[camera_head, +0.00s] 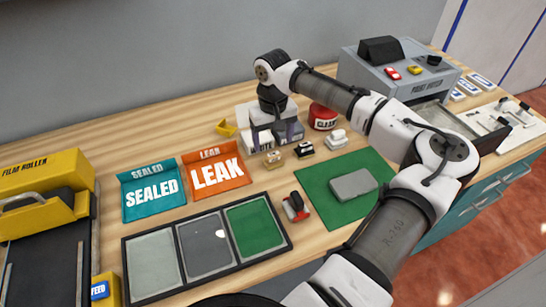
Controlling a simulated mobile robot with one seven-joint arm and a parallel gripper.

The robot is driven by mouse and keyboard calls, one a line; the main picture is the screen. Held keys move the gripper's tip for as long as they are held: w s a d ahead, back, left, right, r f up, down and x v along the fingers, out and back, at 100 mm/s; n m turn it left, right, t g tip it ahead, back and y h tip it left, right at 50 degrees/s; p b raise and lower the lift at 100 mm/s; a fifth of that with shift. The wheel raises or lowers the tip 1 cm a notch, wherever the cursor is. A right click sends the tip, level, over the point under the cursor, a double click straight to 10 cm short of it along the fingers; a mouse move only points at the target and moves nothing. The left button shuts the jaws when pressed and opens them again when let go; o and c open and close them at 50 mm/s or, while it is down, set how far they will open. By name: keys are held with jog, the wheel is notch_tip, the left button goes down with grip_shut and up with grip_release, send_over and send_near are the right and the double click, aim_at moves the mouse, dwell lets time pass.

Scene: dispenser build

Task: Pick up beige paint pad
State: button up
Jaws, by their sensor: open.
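The beige paint pad (274,159) is a small tan block with a raised grip, standing on the wooden bench below my gripper. My gripper (277,143) is open and points down, with its two fingers spread to left and right. It appears above and slightly behind the pad; the exact gap cannot be told from this view. Nothing shows between the fingers. A black pad (304,150) and a white pad (337,140) stand in a row to the right of the beige one.
Behind my gripper are a white box, partly hidden, and a red tin (322,117). A yellow piece (226,128) lies to the left. In front are a green mat (318,194) with a grey block, a red-and-black tool (296,207) and a three-panel tray (165,290). Teal and orange signed trays lie left.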

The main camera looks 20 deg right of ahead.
aim_at(273, 154)
jog(key=shift+s+a+f+p, duration=0.1)
jog(key=shift+f+p, duration=0.2)
jog(key=shift+f, duration=0.75)
jog(key=shift+s+d+f+p, duration=0.15)
jog(key=shift+f+p, duration=0.2)
jog(key=shift+f, duration=0.65)
jog(key=shift+s+a+f+p, duration=0.15)
jog(key=shift+f+p, duration=0.15)
jog(key=shift+f, duration=0.75)
jog(key=c, duration=1)
jog(key=shift+r, duration=0.15)
notch_tip(273, 154, up, 20)
jog(key=b, duration=0.3)
